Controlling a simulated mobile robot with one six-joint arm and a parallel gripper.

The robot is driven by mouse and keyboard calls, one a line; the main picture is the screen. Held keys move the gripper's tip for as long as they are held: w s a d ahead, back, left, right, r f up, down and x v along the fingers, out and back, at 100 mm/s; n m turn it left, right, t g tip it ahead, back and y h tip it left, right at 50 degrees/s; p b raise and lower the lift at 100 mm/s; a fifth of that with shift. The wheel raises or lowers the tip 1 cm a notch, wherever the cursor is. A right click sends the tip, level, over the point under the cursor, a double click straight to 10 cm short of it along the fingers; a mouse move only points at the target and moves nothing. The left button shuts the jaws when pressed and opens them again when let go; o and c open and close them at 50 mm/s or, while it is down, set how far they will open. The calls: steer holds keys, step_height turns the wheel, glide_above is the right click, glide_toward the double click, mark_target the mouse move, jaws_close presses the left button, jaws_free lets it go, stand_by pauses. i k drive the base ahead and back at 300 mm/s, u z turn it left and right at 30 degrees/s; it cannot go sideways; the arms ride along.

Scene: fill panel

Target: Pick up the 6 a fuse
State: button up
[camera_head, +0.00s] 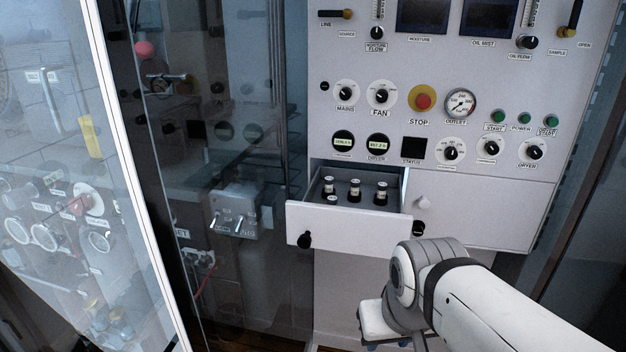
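Several small black fuses with pale tops and pale labels stand in an open drawer (340,222) under the control panel. One fuse (328,186) is at the left, one (354,190) in the middle, one (380,193) at the right, and another (331,201) shows lower, near the drawer front. The labels are too small to read, so I cannot tell which is the 6 A fuse. My arm comes in from the lower right, below and to the right of the drawer. My gripper's fingers are hidden or out of frame at the bottom.
The drawer front has a black knob (305,241). The white panel (400,70) above carries dials, switches and a red stop button (423,101). A glass door (85,170) stands at the left.

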mark_target(355, 183)
steer(key=z, duration=0.5)
steer(key=k, duration=0.15)
steer(key=u, duration=2.55)
steer(key=k, duration=0.6)
steer(key=z, duration=1.75)
steer(key=i, duration=1.1)
steer(key=u, duration=0.1)
